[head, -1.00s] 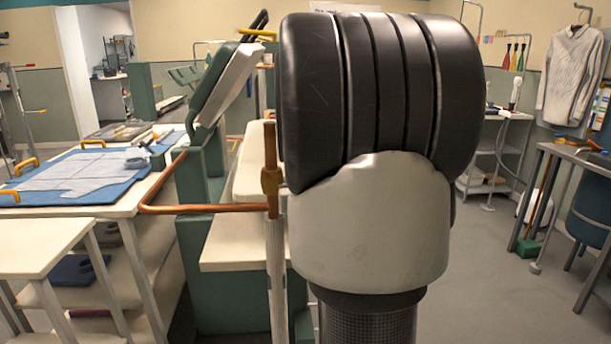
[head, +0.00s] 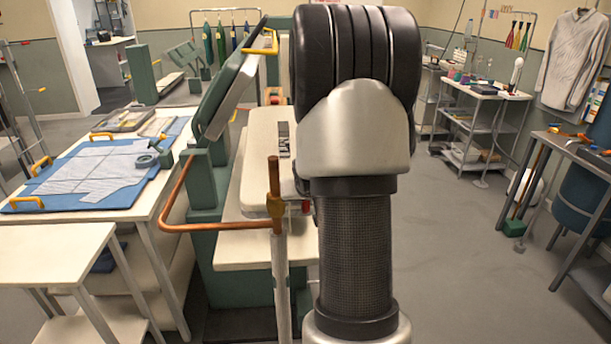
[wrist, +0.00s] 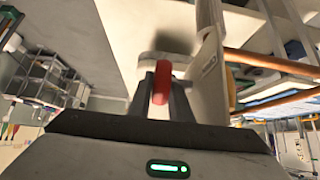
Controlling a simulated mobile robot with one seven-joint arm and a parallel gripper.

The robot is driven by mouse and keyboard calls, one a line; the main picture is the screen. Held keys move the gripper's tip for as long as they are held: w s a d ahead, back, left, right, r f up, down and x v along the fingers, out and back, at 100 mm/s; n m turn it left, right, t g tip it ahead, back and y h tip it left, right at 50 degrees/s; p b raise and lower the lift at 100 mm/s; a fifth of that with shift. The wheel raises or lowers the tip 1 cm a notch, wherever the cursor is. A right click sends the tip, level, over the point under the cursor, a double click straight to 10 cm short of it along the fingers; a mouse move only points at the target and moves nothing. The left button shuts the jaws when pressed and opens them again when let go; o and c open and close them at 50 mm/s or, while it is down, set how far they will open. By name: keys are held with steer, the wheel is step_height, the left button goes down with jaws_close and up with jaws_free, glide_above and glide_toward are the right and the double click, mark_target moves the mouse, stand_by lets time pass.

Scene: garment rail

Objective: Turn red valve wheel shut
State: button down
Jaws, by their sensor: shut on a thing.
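The red valve wheel (wrist: 162,82) shows in the wrist view as a red rounded piece of rim. My gripper (wrist: 160,92) has its two dark fingers on either side of this red piece and is shut on it. In the head view my own arm covers the gripper and most of the wheel. Only a small bit of red (head: 306,207) shows there, beside the brass fitting (head: 276,206) on the copper pipe (head: 215,228). How far the wheel is turned cannot be told.
A green press with a white body (head: 262,165) stands just behind the pipe. A table with a blue mat (head: 70,198) is at the left. A wheeled shelf (head: 485,92) and a workbench (head: 565,150) stand at the right.

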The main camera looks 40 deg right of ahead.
steer(key=p, duration=0.2)
steer(key=g+p, duration=0.1)
steer(key=shift+r+y+p, duration=0.25)
steer(key=shift+y+p, duration=0.1)
steer(key=shift+y, duration=0.05)
steer(key=shift+f+g+y+p, duration=0.3)
steer(key=shift+g+p, duration=0.2)
steer(key=shift+p, duration=0.25)
steer(key=c, duration=1.6)
jaws_free()
steer(key=shift+d+f, duration=0.1)
steer(key=v, duration=1.7)
steer(key=shift+w+r, duration=0.1)
steer(key=shift+r, duration=0.2)
